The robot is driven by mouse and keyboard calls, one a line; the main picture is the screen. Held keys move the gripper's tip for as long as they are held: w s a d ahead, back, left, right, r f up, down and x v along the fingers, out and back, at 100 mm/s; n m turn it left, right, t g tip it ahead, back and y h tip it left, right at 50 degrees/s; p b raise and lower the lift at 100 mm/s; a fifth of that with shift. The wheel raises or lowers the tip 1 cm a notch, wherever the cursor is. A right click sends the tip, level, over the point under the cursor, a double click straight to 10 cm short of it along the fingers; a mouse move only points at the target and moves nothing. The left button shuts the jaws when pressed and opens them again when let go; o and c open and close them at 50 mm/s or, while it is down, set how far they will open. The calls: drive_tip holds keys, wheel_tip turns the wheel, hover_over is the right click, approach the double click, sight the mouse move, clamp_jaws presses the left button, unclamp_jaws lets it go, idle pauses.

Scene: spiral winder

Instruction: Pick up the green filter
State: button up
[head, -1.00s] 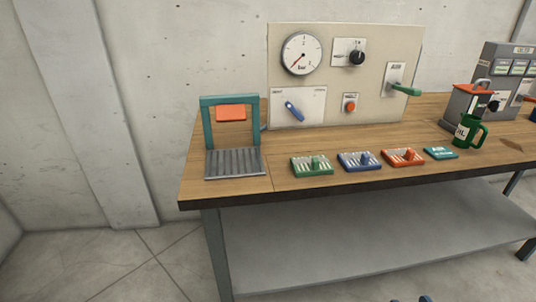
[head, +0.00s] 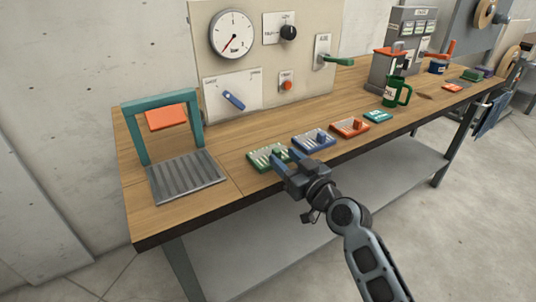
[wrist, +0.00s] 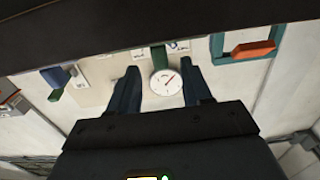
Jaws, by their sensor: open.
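The green filter (head: 262,158), a flat green plate with pale ribs and a raised tab, lies on the bench top. My gripper (head: 283,161) is open at the bench's front edge, just right of the filter in the head view, and partly covers its right end. In the wrist view, which looks upside down, the open fingers (wrist: 160,88) stand apart, with the green tab (wrist: 159,57) showing between their directions, towards the bench. Nothing is seen held. Whether the fingers touch the filter cannot be told.
A blue filter (head: 314,140) and an orange filter (head: 349,127) lie to the right. A ribbed grey plate with a teal frame (head: 197,135) stands left. The gauge panel (head: 265,60) rises behind. A green mug (head: 390,92) stands farther right. Bare wood (head: 215,125) lies behind the green filter.

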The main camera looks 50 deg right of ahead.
sight(279, 155)
drive_tip(key=p+x, duration=0.1)
drive_tip(key=x, duration=0.3)
drive_tip(key=shift+w+f, duration=0.15)
drive_tip(key=shift+w, duration=0.05)
clamp_jaws()
